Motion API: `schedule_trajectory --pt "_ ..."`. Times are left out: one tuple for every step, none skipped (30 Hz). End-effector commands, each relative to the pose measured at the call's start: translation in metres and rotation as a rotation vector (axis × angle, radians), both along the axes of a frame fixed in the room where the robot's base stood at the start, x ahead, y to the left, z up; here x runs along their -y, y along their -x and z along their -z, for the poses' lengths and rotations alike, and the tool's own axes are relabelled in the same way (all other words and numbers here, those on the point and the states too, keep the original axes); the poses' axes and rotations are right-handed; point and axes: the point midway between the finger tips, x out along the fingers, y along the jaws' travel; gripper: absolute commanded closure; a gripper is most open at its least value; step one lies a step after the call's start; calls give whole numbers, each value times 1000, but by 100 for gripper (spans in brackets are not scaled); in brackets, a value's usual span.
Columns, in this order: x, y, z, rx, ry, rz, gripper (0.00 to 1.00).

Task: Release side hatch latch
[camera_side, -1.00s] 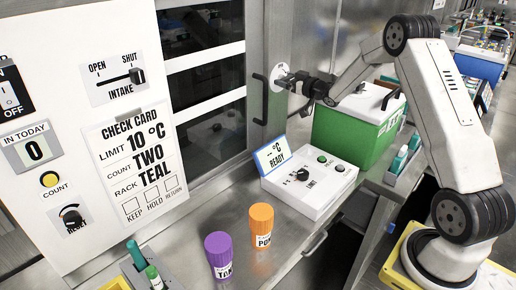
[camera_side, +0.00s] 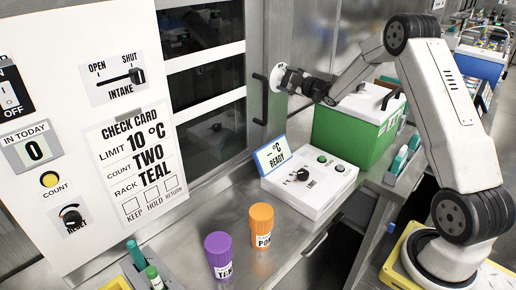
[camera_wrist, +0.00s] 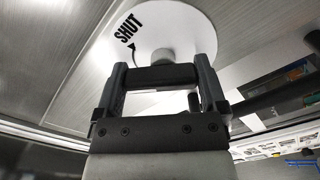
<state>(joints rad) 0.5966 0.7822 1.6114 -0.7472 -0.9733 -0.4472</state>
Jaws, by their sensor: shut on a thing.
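The latch's white round plate (camera_side: 278,77) is on the steel wall, right of the dark door handle. In the wrist view the plate (camera_wrist: 195,25) carries the word SHUT and a small dark pointer mark beside it. A short grey stem stands out from the plate to a dark crossbar handle (camera_wrist: 157,76). My gripper (camera_side: 288,79) is at the plate, and in the wrist view its fingers (camera_wrist: 163,68) are on either side of the handle, shut on it. Part of the plate is hidden behind the fingers.
A green cool box (camera_side: 345,138) with a white lid stands below my forearm. A white control box (camera_side: 310,190) with a READY display is on the steel counter. Purple (camera_side: 220,257) and orange (camera_side: 261,228) jars stand at the front. Dark rack windows are on the left.

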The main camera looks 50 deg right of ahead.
Motion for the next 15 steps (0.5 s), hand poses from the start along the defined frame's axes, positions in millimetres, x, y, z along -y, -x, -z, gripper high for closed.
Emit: schedule_trajectory --pt "0 0 0 0 45 0 68" --pt "0 0 0 0 73 0 68" --pt "-1 0 0 0 112 0 68" --pt "-1 0 0 0 140 0 68" --pt "-1 0 0 -1 168 -1 68" --pt "-1 0 0 -1 207 -1 68" --pt "-1 0 0 0 235 0 68" --pt "-1 0 0 -1 263 -1 68" --pt "-1 0 0 -1 300 -1 68" --pt "-1 0 0 -1 327 -1 68" --pt "-1 0 0 -1 354 -1 68" --pt "-1 0 0 -1 388 -1 68" --pt "-1 0 0 -1 413 -1 68" --pt "-1 0 0 -1 436 -1 68" --pt "-2 0 0 -1 467 -1 68"
